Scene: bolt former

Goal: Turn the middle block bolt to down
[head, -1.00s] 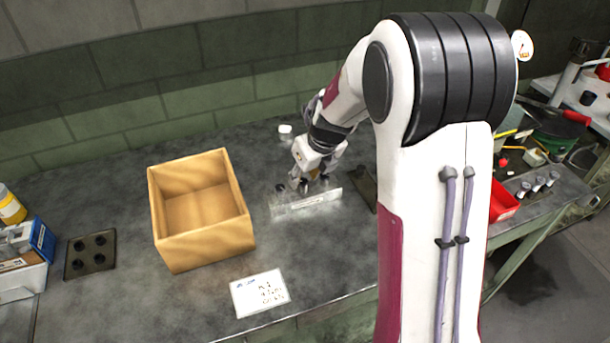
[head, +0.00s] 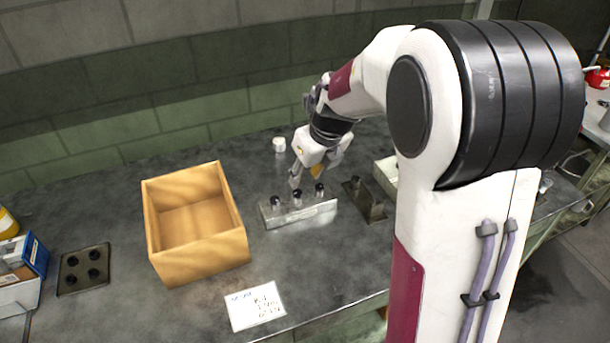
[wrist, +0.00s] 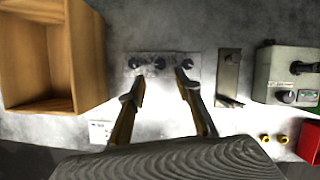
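A light metal block (head: 300,212) stands on the bench right of the wooden box, with three dark-topped bolts in a row. The middle block bolt (head: 297,196) stands between the left bolt (head: 275,202) and the right bolt (head: 319,189). In the wrist view the block (wrist: 150,84) is pale with glare, and the middle bolt (wrist: 160,63) lies between the two fingers. My gripper (head: 306,177) is open and empty, just above and behind the block. Its spread fingers also show in the wrist view (wrist: 158,84). I cannot tell which way the middle bolt is turned.
The wooden box (head: 240,246) is left of the block. A dark plate with a post (head: 376,207) stands close on the right, with a grey box (wrist: 275,85) beyond. A white card (head: 255,306) lies in front, and a small white cylinder (head: 279,144) behind.

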